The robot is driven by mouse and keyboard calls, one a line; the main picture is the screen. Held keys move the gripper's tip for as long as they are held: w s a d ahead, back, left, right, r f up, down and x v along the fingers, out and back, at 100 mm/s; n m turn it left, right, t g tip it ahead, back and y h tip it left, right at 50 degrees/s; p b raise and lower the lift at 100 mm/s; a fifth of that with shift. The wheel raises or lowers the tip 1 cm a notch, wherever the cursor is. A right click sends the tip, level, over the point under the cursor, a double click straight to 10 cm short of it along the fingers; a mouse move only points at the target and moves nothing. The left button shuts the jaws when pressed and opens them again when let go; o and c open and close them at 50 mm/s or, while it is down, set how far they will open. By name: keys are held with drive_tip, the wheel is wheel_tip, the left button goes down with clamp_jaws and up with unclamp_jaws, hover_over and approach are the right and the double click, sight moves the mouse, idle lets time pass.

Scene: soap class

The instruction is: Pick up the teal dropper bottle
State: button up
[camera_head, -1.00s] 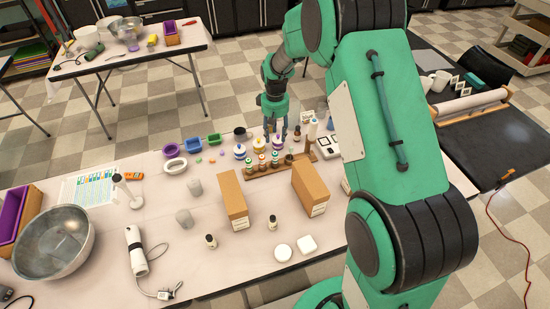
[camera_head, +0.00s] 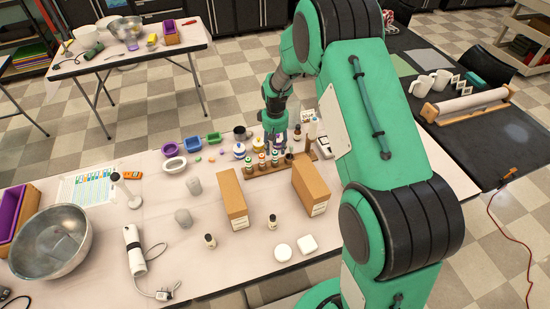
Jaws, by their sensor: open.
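My gripper (camera_head: 276,142) points down over the back of the work table, just behind a wooden rack (camera_head: 262,171) of small bottles. Its fingers are open, with no object visibly held. Small bottles with coloured caps and labels stand in the rack, including one with a greenish label (camera_head: 275,159) just in front of the fingers. I cannot tell for sure which is the teal dropper bottle. The fingers partly hide a jar and bottles behind the rack.
Two cardboard boxes (camera_head: 234,200) (camera_head: 311,187) stand in front of the rack. A metal bowl (camera_head: 52,241) is at far left.

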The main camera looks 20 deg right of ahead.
sight(275, 152)
drive_tip(key=shift+f, duration=0.1)
drive_tip(key=shift+w+f+b, duration=0.1)
drive_tip(key=shift+f+b, duration=0.6)
drive_tip(key=shift+f, duration=1.85)
drive_tip(key=c, duration=1)
